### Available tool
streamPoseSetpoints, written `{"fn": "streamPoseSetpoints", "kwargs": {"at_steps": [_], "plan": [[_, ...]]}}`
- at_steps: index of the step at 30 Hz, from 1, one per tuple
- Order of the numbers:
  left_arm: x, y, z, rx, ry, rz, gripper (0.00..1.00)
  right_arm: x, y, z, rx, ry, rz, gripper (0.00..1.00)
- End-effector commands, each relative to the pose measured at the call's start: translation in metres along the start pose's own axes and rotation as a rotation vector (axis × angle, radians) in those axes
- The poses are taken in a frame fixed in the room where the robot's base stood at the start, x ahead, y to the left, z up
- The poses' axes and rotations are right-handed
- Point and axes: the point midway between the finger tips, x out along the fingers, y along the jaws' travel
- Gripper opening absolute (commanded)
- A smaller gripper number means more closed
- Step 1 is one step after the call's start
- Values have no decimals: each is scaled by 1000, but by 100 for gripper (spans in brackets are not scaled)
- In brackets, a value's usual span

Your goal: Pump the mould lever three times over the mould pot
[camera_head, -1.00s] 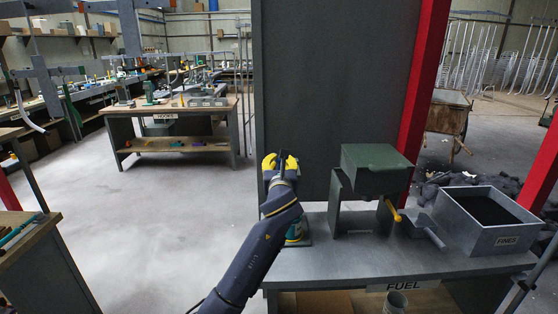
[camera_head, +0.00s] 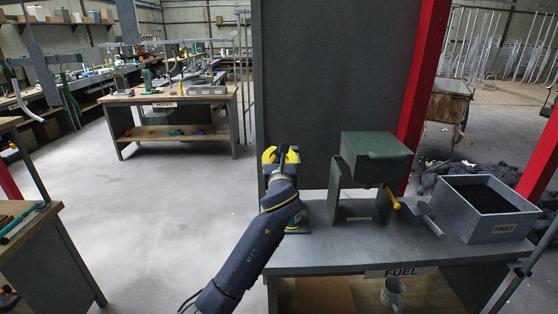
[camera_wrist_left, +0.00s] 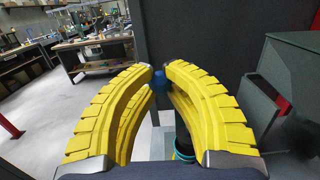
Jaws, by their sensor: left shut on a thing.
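My left gripper (camera_head: 281,156) has yellow ribbed fingers and stands above the left end of the grey bench. In the left wrist view its fingertips (camera_wrist_left: 158,72) close around a small blue knob (camera_wrist_left: 159,82), which I take to be the grip of the mould lever. Most of the lever is hidden by the fingers and arm. Below it, a dark and teal round thing (camera_wrist_left: 184,146), perhaps the mould pot, shows partly behind the right finger. In the head view a teal and white part (camera_head: 296,222) shows beside my forearm. My right gripper is not in view.
A green box-shaped machine (camera_head: 376,156) with a yellow handle (camera_head: 392,198) stands right of the gripper. A grey FINES bin (camera_head: 500,229) is farther right. A dark panel (camera_head: 330,80) rises behind the bench (camera_head: 350,249). Open floor (camera_head: 150,220) lies left.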

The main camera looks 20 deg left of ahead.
Motion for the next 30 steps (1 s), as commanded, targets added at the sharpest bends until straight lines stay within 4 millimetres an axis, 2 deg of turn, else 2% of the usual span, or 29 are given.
{"fn": "streamPoseSetpoints", "kwargs": {"at_steps": [12, 30], "plan": [[29, 0, 25, 2, 5, 1, 0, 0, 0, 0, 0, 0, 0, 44], [39, 0, 35, 0, 1, 1, 0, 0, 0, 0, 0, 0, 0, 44]]}}
